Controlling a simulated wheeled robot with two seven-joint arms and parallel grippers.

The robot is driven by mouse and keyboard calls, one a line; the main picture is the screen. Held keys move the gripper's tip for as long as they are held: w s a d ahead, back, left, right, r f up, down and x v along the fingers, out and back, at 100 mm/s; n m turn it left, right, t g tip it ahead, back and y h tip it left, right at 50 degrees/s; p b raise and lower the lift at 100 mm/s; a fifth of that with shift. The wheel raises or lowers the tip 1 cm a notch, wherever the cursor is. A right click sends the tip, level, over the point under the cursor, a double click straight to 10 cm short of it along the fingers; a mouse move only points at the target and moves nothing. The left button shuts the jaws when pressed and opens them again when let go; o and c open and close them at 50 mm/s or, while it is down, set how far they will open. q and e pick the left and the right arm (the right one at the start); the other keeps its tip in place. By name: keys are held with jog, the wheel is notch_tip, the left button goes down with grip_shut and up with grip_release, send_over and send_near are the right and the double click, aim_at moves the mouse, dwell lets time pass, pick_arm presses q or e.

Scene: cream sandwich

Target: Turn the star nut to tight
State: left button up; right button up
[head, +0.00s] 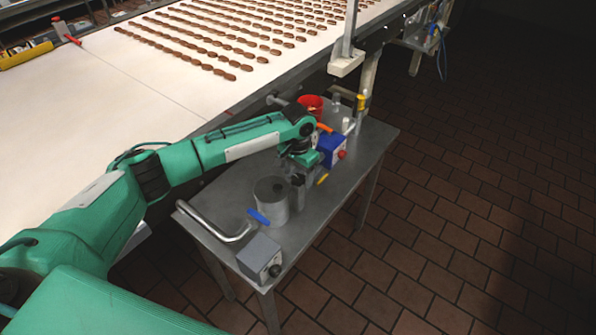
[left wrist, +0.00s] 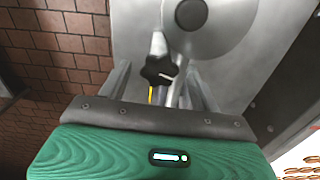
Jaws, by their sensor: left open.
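The star nut (left wrist: 160,71) is a black star-shaped knob with a pale pointer mark, on a grey metal fitting beside the round lid (left wrist: 222,28) of a metal pot. In the left wrist view my left gripper (left wrist: 158,82) is open, with one finger on each side of the nut. I cannot tell whether the fingers touch it. In the head view my left gripper (head: 302,186) is low over the metal table, just right of the pot (head: 271,205), and the star nut is hidden there. My right gripper is not in view.
The small metal table (head: 340,185) also holds a blue box (head: 331,149) with a red knob, a red cup (head: 311,104) and a grey box (head: 260,255) with a dark knob. A conveyor (head: 130,85) with rows of brown biscuits runs behind. The tiled floor at right is clear.

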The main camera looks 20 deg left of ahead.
pick_arm(q)
jog(key=shift+f, duration=0.25)
jog(key=c, duration=1)
jog(key=shift+o, duration=0.2)
